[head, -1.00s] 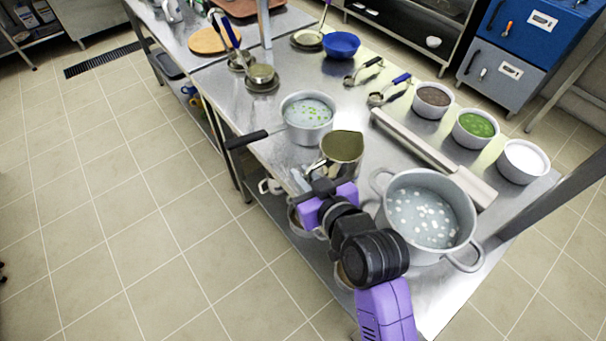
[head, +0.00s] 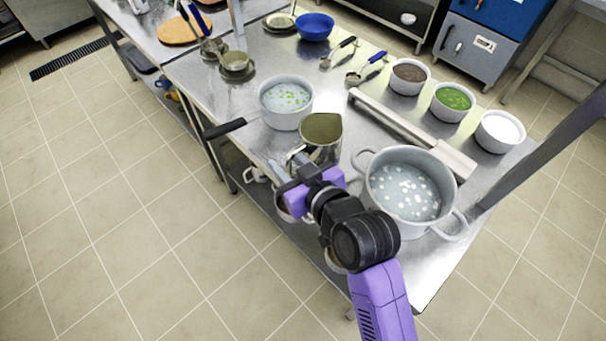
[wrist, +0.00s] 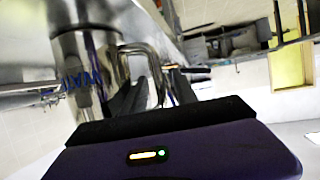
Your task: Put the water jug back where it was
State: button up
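The water jug (head: 321,137) is a shiny metal jug with a greenish-looking top. It stands upright near the table's left edge, between the saucepan and the large pot, its handle facing my gripper. My gripper (head: 281,180) is just in front of the handle at the table edge, its fingers apart. In the wrist view the jug (wrist: 78,70) fills the upper left, and its looped handle (wrist: 143,55) is close beyond my dark fingers. I cannot tell whether a finger touches the handle.
A long-handled saucepan (head: 286,103) stands behind the jug, and a two-handled pot (head: 408,188) with white pieces stands to its right. A long metal bar (head: 415,135) lies behind. Bowls (head: 455,102) line the far edge. A lower shelf (head: 290,229) holds cookware.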

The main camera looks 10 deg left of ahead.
jog(key=v, duration=1.1)
jog(key=shift+b, duration=0.35)
jog(key=s+d+f+m, duration=0.1)
jog(key=d, duration=0.1)
jog(key=s+d+f+m+t+h, duration=0.1)
jog(key=d+f, duration=0.1)
jog(key=s+d+f+h, duration=0.1)
jog(key=d, duration=0.1)
jog(key=shift+s+f+m+t, duration=0.2)
jog(key=shift+f+m+t, duration=0.1)
jog(key=shift+m, duration=0.1)
jog(key=s+d+f+m+t+h, duration=0.2)
jog(key=s+d+m+h, duration=0.35)
jog(key=s+d, duration=0.85)
jog(key=s+d+r+t+h, duration=0.1)
jog(key=s+r, duration=0.3)
jog(key=s, duration=0.5)
jog(key=shift+d, duration=0.65)
